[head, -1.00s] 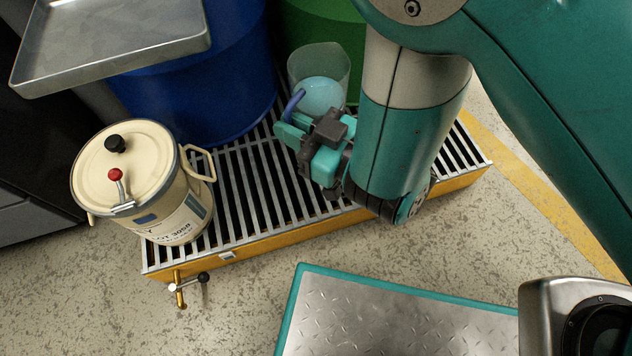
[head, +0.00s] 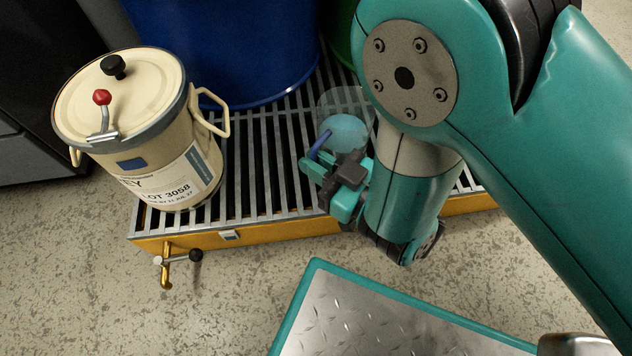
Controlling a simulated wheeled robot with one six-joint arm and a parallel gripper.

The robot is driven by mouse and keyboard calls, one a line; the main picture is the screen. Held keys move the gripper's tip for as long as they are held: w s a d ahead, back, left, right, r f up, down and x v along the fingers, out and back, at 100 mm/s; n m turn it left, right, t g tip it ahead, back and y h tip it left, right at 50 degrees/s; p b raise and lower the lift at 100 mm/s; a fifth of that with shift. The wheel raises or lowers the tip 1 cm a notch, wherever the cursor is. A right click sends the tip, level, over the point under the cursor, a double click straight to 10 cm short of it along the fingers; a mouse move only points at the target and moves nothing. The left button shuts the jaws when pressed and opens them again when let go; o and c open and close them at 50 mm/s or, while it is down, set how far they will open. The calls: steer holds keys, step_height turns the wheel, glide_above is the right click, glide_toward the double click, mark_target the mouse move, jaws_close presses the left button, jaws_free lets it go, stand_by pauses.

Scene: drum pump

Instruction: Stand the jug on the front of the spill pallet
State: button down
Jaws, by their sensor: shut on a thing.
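The jug (head: 344,105) is a clear, open-topped vessel with pale blue liquid in it and a blue handle (head: 322,143). My gripper (head: 325,165) is shut on the jug's handle. The jug looks upright over the right part of the slatted spill pallet (head: 262,190), in front of the drums. Its base is hidden behind my gripper, so I cannot tell whether it touches the slats. The pallet has a yellow front edge with a small brass tap (head: 167,268) at its left.
A cream lidded can (head: 135,125) stands on the pallet's left end. A blue drum (head: 225,45) and a green drum (head: 341,35) stand at the back. The slats between the can and my gripper are bare. Speckled floor (head: 80,290) lies in front.

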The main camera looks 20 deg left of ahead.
steer(key=shift+f+b, duration=1.55)
steer(key=shift+f, duration=0.8)
steer(key=c, duration=1.2)
jaws_free()
